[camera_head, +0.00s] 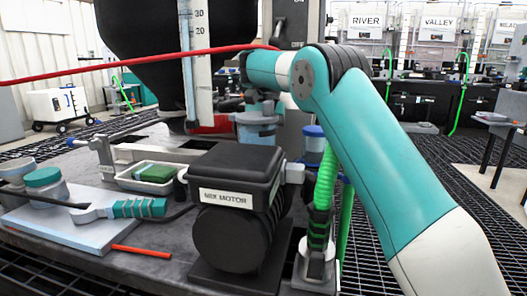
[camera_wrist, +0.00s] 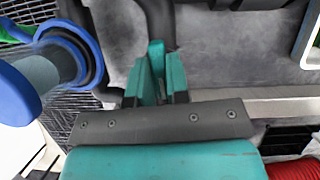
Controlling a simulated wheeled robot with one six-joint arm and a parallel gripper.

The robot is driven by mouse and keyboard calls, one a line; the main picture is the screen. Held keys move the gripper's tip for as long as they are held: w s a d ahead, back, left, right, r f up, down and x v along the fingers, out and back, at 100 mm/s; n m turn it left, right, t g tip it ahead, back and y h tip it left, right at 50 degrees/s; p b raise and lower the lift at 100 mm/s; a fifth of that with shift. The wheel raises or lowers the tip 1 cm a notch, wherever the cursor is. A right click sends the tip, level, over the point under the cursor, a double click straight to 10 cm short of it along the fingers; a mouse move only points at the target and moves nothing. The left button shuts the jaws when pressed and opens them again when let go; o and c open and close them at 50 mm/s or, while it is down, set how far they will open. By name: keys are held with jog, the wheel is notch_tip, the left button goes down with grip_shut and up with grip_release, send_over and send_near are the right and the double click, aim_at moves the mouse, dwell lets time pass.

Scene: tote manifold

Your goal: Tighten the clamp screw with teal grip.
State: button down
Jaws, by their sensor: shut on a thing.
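In the wrist view, my gripper (camera_wrist: 155,78) has two teal fingers closed around a small upright teal piece (camera_wrist: 157,52). This piece looks like the clamp screw's teal grip. A dark rod or pipe (camera_wrist: 158,18) shows just beyond it. The screw's thread and the clamp itself cannot be made out. In the head view, my gripper and the grip are hidden behind the black motor (camera_head: 238,235) and my own arm.
A blue-rimmed round opening (camera_wrist: 72,55) is close to the left of my gripper. In the head view, a teal-handled wrench (camera_head: 138,208) lies on a board, beside a tray (camera_head: 128,184) with a green pad. A red hose (camera_head: 130,62) crosses above. A green coiled hose (camera_head: 325,185) stands right of the motor.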

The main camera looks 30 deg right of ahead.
jog(key=shift+f+m+b, duration=0.1)
jog(key=shift+m+b, duration=0.35)
jog(key=shift+m, duration=0.15)
jog(key=shift+t, duration=0.3)
jog(key=c, duration=1.1)
grip_release()
jog(key=shift+r, duration=0.2)
